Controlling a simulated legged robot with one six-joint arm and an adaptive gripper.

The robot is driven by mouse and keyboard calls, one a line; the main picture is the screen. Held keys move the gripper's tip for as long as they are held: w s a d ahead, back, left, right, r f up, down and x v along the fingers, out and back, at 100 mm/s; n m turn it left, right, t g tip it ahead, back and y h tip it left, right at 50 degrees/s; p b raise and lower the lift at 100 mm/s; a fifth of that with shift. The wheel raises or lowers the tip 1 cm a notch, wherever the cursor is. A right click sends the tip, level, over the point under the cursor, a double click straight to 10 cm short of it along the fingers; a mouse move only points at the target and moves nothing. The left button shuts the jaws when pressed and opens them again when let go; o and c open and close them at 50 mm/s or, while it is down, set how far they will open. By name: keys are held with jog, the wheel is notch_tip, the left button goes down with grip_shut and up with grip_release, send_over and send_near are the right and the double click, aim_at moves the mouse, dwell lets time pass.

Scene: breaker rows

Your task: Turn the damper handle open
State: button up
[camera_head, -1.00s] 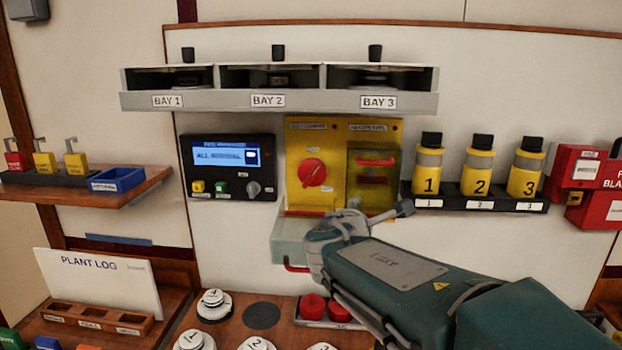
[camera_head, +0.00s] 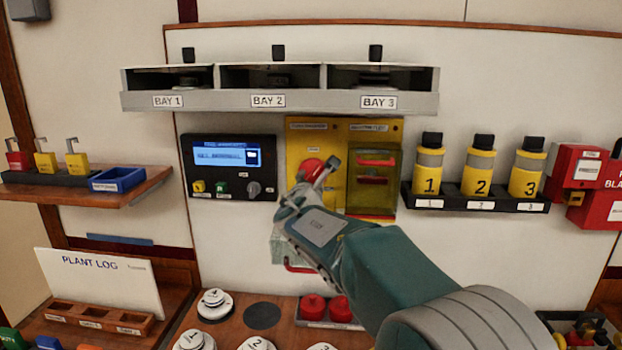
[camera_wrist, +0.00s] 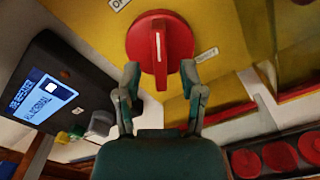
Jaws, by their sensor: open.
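A red round rotary handle (camera_head: 309,167) sits on the left half of the yellow panel (camera_head: 333,138). My gripper (camera_head: 318,180) is in front of it and covers its lower part in the head view. In the wrist view the handle (camera_wrist: 160,48) shows as a red disc with a raised grip bar and a white line, the bar upright in the picture. My gripper (camera_wrist: 159,84) is open there. Its fingers stand either side of the bar's lower end. Small labels (camera_wrist: 207,54) lie around the disc.
A display box (camera_head: 229,167) stands just left of the panel. A yellow-green cover with red bars (camera_head: 373,180) is on the right half. The bay shelf (camera_head: 279,102) juts out above. Numbered yellow canisters (camera_head: 477,173) stand on a rack at right.

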jog(key=shift+w, duration=1.05)
jog(key=shift+d, duration=0.1)
grip_shut()
jog(key=shift+n, duration=0.4)
jog(key=shift+s+n, duration=0.1)
jog(key=shift+n, duration=2.8)
jog(key=shift+r, duration=0.1)
